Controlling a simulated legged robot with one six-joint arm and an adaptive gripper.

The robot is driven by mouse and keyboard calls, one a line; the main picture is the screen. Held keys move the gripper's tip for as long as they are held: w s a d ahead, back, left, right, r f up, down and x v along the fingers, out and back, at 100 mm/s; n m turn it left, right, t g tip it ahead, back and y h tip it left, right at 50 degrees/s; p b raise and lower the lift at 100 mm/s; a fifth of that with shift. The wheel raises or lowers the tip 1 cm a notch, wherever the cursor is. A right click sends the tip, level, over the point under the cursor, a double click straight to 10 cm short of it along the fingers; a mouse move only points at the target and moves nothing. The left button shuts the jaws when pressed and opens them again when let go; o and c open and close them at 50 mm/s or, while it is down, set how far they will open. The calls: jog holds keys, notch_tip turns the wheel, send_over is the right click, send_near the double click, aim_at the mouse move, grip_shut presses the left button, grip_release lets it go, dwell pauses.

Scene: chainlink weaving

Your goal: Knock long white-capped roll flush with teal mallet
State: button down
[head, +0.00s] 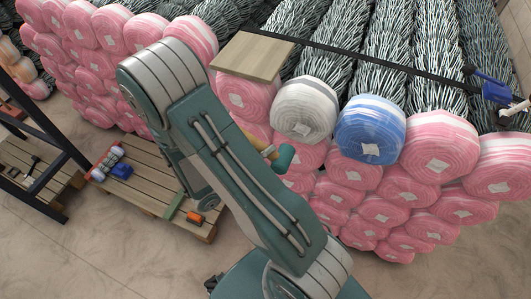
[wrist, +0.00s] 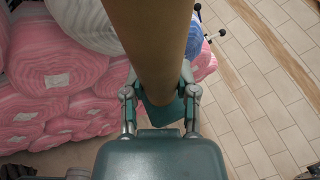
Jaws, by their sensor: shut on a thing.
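The white-capped roll (head: 304,112) lies in the top row of the stack in the head view, between a pink roll and the blue-capped roll (head: 370,128). How far its end stands out is hard to tell. Its pale wrapped side shows in the wrist view (wrist: 84,24). The mallet's teal head (head: 285,158) is just below and left of the white cap, apart from it in the picture. My gripper (wrist: 160,96) is shut on the mallet's brown handle (wrist: 155,45). In the head view my arm hides the gripper and part of the handle.
Pink rolls (head: 440,145) fill the stack around and below. A wooden board (head: 254,55) lies on top at left, beside a dark bar. A blue tool (head: 495,92) rests at right. A low pallet (head: 150,185) with small items stands at left. The front floor (head: 100,265) is clear.

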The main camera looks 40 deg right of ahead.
jog(key=shift+w+d, duration=0.35)
jog(key=shift+d, duration=0.3)
jog(key=shift+w+d, duration=0.3)
jog(key=shift+d, duration=0.3)
jog(key=shift+w+d, duration=0.35)
jog(key=shift+d, duration=0.3)
jog(key=shift+w+d, duration=0.45)
jog(key=shift+d, duration=0.2)
jog(key=shift+s, duration=0.1)
jog(key=shift+s+a+r, duration=0.1)
jog(key=shift+s+a, duration=0.05)
jog(key=shift+a, duration=0.1)
jog(key=shift+w+d, duration=0.45)
jog(key=shift+d, duration=0.2)
jog(key=shift+s+a, duration=0.25)
jog(key=shift+a, duration=0.1)
